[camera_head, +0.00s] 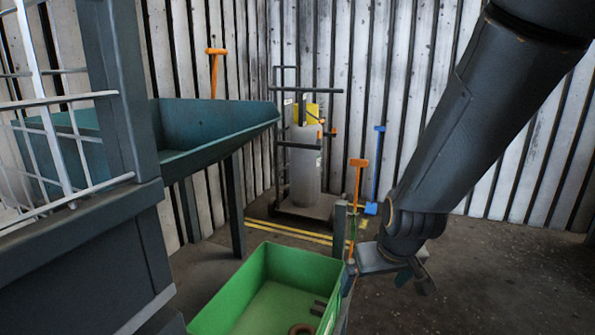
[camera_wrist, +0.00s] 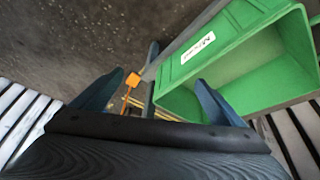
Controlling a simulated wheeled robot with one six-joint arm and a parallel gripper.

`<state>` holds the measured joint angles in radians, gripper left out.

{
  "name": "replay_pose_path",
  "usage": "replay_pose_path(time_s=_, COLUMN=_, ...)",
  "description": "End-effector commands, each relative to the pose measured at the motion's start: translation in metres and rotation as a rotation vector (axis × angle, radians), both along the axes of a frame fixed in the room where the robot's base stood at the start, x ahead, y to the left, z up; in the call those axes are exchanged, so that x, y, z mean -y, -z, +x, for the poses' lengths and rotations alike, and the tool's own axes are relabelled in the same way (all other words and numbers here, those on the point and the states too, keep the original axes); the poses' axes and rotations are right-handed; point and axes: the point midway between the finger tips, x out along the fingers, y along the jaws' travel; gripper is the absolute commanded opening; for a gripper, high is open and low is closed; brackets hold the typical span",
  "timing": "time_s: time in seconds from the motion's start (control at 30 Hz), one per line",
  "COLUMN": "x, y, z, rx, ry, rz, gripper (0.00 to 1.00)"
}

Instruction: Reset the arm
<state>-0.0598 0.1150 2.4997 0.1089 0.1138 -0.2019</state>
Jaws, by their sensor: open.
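My gripper (camera_head: 412,274) hangs at the end of my arm, to the right of the green bin and apart from it, in the head view. In the wrist view my gripper (camera_wrist: 158,95) shows two fingers spread wide with nothing between them. The green bin (camera_head: 226,296) stands low at the front centre, and it also shows at the upper right of the wrist view (camera_wrist: 205,60). A brown ring-shaped part (camera_head: 301,329) and a small dark part (camera_head: 318,309) lie in the bin.
A teal trough (camera_head: 215,133) on legs and a white wire rack (camera_head: 62,106) stand at the left. A trolley with a grey cylinder (camera_head: 305,165) is at the back wall. Orange (camera_head: 357,180) and blue (camera_head: 378,165) handled tools stand near it. The floor at right (camera_head: 500,270) is clear.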

Motion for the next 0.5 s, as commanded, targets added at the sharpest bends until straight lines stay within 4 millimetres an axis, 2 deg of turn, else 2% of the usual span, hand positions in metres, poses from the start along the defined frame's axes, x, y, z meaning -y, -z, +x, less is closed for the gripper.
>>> replay_pose_path(time_s=0.3, x=0.029, y=-0.008, z=-0.072, rx=-0.179, ry=0.151, rz=0.012, gripper=0.93)
replay_pose_path(time_s=0.5, x=-0.002, y=-0.011, z=-0.08, rx=-0.205, ry=0.087, rz=0.012, gripper=0.93)
